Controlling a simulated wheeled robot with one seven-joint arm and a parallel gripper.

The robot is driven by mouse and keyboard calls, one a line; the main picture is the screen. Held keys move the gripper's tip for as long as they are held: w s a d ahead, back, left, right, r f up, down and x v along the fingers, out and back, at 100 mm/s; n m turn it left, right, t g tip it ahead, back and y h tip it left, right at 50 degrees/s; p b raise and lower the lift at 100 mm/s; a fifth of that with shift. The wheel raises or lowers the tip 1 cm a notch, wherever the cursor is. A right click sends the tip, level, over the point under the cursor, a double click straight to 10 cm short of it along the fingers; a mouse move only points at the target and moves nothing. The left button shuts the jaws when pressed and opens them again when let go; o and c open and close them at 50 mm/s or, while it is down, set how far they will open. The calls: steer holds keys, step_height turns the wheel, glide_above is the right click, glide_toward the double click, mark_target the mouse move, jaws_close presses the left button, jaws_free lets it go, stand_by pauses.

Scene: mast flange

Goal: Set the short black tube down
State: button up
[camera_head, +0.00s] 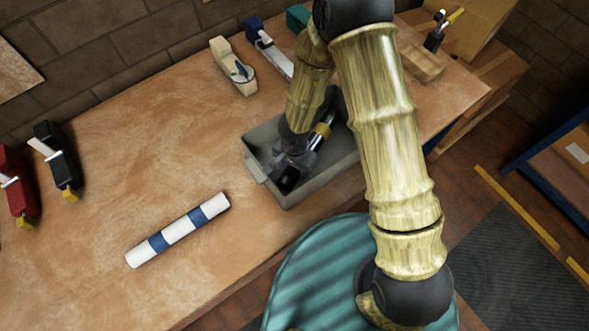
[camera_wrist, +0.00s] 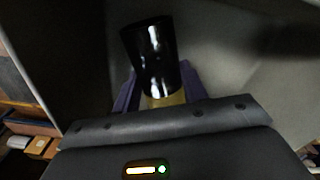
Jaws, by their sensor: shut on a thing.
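The short black tube is glossy, with a gold band at its near end, and shows in the wrist view (camera_wrist: 152,55). My gripper (camera_wrist: 158,92) is shut on it around the gold band, with a purple finger on each side. In the head view my gripper (camera_head: 294,164) is down inside the grey open bin (camera_head: 318,181), near its left end. A dark end of the tube (camera_head: 289,180) shows just below the fingers there. I cannot tell whether the tube touches the bin floor.
A black piece with a yellow band (camera_head: 322,129) shows in the bin behind my gripper. A white and blue striped tube (camera_head: 178,230) lies on the wooden bench (camera_head: 130,180). Black (camera_head: 58,158) and red (camera_head: 17,185) tools lie at left; a cream tool (camera_head: 233,68) lies behind the bin.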

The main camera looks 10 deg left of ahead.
steer(key=shift+f, duration=0.25)
steer(key=o, duration=1.1)
steer(key=shift+o, duration=0.2)
step_height(320, 180, up, 12)
steer(key=p, duration=0.6)
steer(key=shift+w, duration=0.1)
